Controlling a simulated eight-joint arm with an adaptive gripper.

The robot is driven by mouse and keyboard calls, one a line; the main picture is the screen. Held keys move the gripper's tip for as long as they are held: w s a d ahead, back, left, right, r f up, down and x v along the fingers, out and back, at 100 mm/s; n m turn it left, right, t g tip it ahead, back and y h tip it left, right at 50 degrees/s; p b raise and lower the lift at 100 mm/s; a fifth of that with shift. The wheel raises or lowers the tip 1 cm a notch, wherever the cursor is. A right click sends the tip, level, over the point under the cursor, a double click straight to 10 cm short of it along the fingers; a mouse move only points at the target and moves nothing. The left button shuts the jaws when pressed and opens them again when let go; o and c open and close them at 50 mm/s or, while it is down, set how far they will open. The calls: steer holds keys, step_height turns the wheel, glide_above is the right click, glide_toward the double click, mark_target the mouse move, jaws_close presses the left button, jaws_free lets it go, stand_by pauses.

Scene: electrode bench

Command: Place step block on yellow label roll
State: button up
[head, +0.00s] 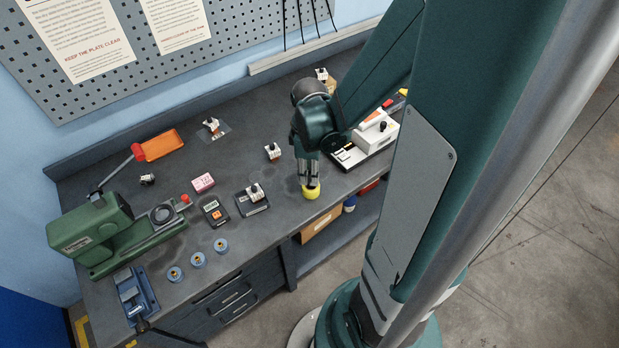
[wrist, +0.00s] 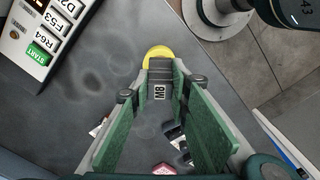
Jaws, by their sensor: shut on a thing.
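The yellow label roll (head: 310,193) stands near the front edge of the bench in the head view. My gripper (head: 308,182) points down directly over it. In the wrist view my gripper (wrist: 162,76) is shut on the dark grey step block (wrist: 160,71), which has a label reading M8. The yellow label roll also shows in the wrist view (wrist: 156,51), just beyond the block and partly covered by it. In the head view the block is hidden by the fingers or too small to make out. I cannot tell whether block and roll touch.
A white device with a keypad (head: 375,143) stands close right of my gripper. A black box with a white-and-black part on it (head: 252,203) is to the left. Several blue rings (head: 198,259) lie near the front edge. The bench around the roll is mostly clear.

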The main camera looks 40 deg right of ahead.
steer(key=shift+f, duration=1.3)
steer(key=shift+f+b, duration=0.15)
steer(key=shift+b, duration=0.15)
steer(key=o, duration=1.1)
steer(key=shift+c, duration=0.2)
steer(key=shift+r, duration=0.3)
steer(key=shift+r+p, duration=0.95)
steer(key=shift+r, duration=4.95)
steer(key=shift+a+r, duration=0.1)
